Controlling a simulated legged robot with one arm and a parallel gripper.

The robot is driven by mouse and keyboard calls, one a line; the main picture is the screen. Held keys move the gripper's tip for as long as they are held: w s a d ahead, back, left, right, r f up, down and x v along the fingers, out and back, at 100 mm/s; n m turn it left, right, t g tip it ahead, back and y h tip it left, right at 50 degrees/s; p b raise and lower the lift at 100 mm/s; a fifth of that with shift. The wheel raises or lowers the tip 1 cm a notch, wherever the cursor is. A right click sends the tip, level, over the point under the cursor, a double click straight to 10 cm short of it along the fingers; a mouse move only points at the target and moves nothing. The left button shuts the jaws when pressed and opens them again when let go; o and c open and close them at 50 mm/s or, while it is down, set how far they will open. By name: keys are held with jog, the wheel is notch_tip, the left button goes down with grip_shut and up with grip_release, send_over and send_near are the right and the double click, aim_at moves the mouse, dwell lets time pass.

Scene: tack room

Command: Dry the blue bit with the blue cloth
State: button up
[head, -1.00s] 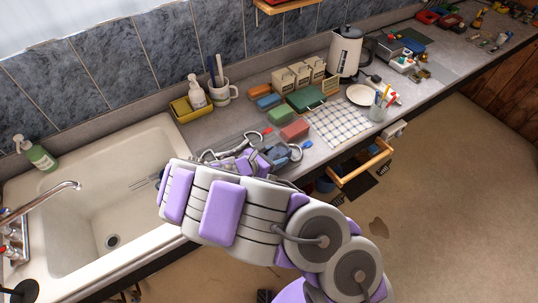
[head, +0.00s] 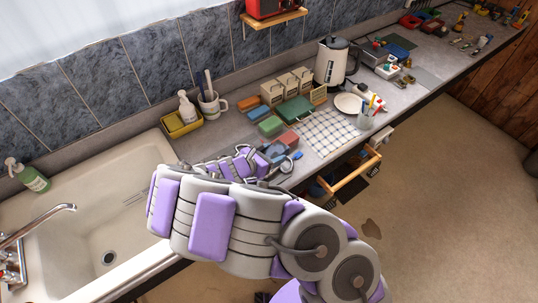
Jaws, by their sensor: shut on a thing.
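My gripper (head: 252,161) is low over the counter just right of the sink, partly hidden behind my own arm. A blue cloth (head: 275,150) shows at its fingertips, and the gripper looks shut on it. A small blue end (head: 297,156), which looks like part of the blue bit, lies just right of the cloth near the counter's front edge. The rest of that bit is hidden by the gripper and arm. I cannot tell whether the cloth touches the bit.
A sink (head: 75,215) is at left. Green (head: 270,126) and reddish (head: 288,139) blocks lie behind the gripper. An open drawer (head: 355,178) juts out below the counter.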

jog(key=shift+d+r+p, duration=0.1)
jog(key=shift+r+p, duration=0.35)
jog(key=shift+r, duration=0.45)
jog(key=shift+d+r, duration=0.15)
jog(key=shift+d, duration=0.05)
jog(key=shift+s+r, duration=0.1)
jog(key=shift+r, duration=0.1)
jog(key=s+d+r+p, duration=0.3)
jog(key=s+r+p, duration=0.2)
jog(key=shift+s+d+r, duration=0.3)
jog(key=shift+s, duration=0.05)
jog(key=shift+f, duration=0.1)
